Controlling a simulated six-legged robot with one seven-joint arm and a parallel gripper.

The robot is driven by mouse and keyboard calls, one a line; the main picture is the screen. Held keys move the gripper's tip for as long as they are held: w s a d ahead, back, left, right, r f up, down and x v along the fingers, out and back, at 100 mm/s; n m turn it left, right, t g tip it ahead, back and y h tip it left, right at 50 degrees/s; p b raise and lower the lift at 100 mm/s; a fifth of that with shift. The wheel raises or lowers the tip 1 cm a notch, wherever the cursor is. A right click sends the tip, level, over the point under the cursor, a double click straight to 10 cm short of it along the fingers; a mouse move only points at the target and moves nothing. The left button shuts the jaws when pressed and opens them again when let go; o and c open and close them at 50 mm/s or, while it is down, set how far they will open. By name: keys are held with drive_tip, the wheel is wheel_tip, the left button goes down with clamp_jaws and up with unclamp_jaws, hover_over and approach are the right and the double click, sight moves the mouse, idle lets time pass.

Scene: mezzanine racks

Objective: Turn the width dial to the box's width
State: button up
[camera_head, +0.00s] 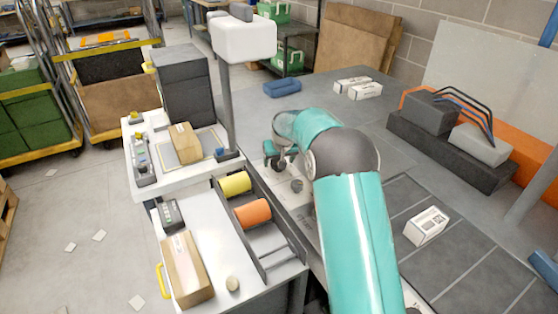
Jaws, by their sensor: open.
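My teal arm reaches up from the bottom, and my gripper (279,160) hangs at its end, small and dark. It is open and seems empty. Just below and right of it a small grey round knob (297,186) stands on a pale strip; it may be the width dial, but I cannot read any scale. The knob and gripper look apart. Another brown box (186,270) lies on the nearer white bench. A white labelled box (426,226) lies on the dark belt at the right. My arm hides part of the strip.
A grey post with a white head (244,38) rises left of my gripper. Yellow (235,183) and orange (252,212) rolls lie in a dark rack. White boxes (358,88) and a blue item (282,87) lie farther back. A grey machine (450,150) stands right.

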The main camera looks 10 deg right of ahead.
drive_tip(key=shift+c, duration=0.4)
drive_tip(key=c, duration=0.9)
drive_tip(key=shift+n, duration=0.4)
drive_tip(key=n+y, duration=0.1)
drive_tip(key=n, duration=0.1)
drive_tip(key=n+y, duration=0.1)
drive_tip(key=n, duration=0.1)
drive_tip(key=shift+w+d+n+g, duration=0.1)
drive_tip(key=shift+d+n+g, duration=0.1)
drive_tip(key=shift+n+g, duration=0.1)
drive_tip(key=n+g+y, duration=0.1)
drive_tip(key=n, duration=0.3)
drive_tip(key=shift+w+d+n, duration=0.1)
drive_tip(key=shift+n, duration=0.2)
drive_tip(key=n+g, duration=0.1)
drive_tip(key=n, duration=0.1)
drive_tip(key=n+g+y, duration=0.1)
drive_tip(key=n, duration=0.2)
drive_tip(key=shift+w+n, duration=0.1)
drive_tip(key=shift+n, duration=0.2)
drive_tip(key=n+g, duration=0.1)
drive_tip(key=n, duration=0.3)
drive_tip(key=shift+w+g, duration=0.1)
drive_tip(key=shift+g, duration=0.3)
drive_tip(key=shift+n, duration=0.3)
